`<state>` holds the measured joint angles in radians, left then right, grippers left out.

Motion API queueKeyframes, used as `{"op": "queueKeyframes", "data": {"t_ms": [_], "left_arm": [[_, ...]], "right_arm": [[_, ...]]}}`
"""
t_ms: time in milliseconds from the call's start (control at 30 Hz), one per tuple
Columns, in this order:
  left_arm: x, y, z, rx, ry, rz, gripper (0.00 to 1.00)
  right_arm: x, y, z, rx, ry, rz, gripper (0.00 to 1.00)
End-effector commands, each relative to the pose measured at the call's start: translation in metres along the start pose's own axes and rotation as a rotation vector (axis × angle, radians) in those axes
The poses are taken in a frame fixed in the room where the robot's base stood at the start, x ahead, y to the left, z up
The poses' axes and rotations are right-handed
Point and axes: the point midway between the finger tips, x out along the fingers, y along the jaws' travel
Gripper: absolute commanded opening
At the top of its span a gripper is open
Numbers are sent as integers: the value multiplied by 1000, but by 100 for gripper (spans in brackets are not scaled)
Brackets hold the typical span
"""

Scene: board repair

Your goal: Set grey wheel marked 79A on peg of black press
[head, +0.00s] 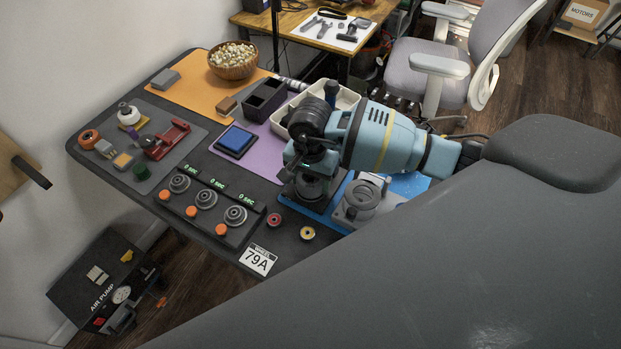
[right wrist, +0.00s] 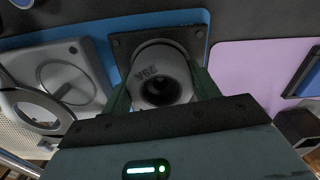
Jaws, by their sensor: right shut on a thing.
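The grey wheel marked 79A (right wrist: 150,72) is between the fingers of my right gripper (right wrist: 160,92) in the right wrist view, its round dark opening facing the camera. The black press (right wrist: 122,46) shows as a square dark base plate with corner holes on the blue mat, just beyond the wheel. The peg is hidden, so I cannot tell whether the wheel is around it or above it. In the head view my right gripper (head: 312,178) points down over the blue mat and mostly hides the wheel and press. My left gripper is not in view.
A grey machine (head: 362,200) with a round top stands close beside the gripper. A card reading 79A (head: 258,260) lies at the table's front edge. Two small rollers (head: 307,233) lie nearby. A timer panel (head: 210,207) and a white tray (head: 347,99) are also on the table.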

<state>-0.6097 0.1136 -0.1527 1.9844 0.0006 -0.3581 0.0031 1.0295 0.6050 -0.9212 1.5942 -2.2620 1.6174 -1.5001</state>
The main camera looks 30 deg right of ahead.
Motion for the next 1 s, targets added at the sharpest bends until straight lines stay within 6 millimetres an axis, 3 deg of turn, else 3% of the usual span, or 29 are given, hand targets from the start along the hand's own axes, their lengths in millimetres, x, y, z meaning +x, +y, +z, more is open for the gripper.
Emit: {"op": "queueKeyframes", "data": {"t_ms": [933,967,1000], "left_arm": [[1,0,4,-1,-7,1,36],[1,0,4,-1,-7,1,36],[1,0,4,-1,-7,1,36]], "right_arm": [[4,0,0,0,0,-1,34],[4,0,0,0,0,-1,62],[3,0,0,0,0,-1,67]]}}
